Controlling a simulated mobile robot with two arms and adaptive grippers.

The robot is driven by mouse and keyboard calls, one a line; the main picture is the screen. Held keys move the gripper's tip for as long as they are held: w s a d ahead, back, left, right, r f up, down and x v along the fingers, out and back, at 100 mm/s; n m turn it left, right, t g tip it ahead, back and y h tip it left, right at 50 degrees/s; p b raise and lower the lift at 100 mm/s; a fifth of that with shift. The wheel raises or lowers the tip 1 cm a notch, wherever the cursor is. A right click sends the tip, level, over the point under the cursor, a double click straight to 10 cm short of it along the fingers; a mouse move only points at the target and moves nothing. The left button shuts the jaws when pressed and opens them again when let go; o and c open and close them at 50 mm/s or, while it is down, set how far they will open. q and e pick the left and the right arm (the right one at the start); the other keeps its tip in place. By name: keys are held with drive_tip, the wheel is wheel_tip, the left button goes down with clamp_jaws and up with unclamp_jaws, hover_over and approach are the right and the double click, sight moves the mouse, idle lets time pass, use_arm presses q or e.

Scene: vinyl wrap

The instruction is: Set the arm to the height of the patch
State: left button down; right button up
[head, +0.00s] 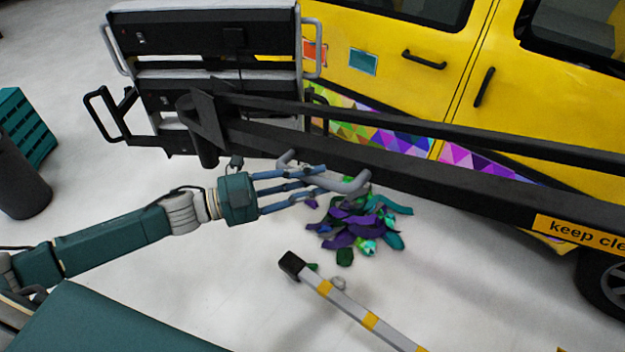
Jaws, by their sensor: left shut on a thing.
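My left gripper (318,182) comes in from the left, with its fingers closed around a grey curved handle (355,185). The handle sits at the near side of a long black arm (420,172), close to its left end. The black arm runs from the dark machine toward the lower right, in front of a yellow van, and bears a "keep clear" label, cut off at the edge. A teal patch (363,61) and an orange patch (315,52) show on the van's side, above the arm in the picture. My right gripper is not in view.
The black and grey machine (205,82) stands upright beside the van (440,60). Purple, teal and green scraps (360,226) lie in a heap on the floor. A yellow-striped grey bar (350,308) is below. A teal crate (28,130) and dark cylinder (18,180) stand left.

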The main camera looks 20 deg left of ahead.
use_arm(q)
drive_tip(key=s+d+f+n+b, duration=0.1)
drive_tip(key=d+f+b, duration=0.2)
drive_tip(key=f+b, duration=0.3)
drive_tip(key=s+d+f+n+t+b, duration=0.1)
drive_tip(key=d+f+b, duration=0.2)
drive_tip(key=f+b, duration=0.3)
wheel_tip(320, 180, down, 4)
drive_tip(key=shift+d+r+h, duration=0.15)
drive_tip(key=shift+r+h, duration=0.05)
drive_tip(key=shift+h, duration=0.2)
drive_tip(key=shift+s, duration=0.1)
drive_tip(key=c, duration=1.4)
unclamp_jaws()
drive_tip(key=shift+f, duration=0.1)
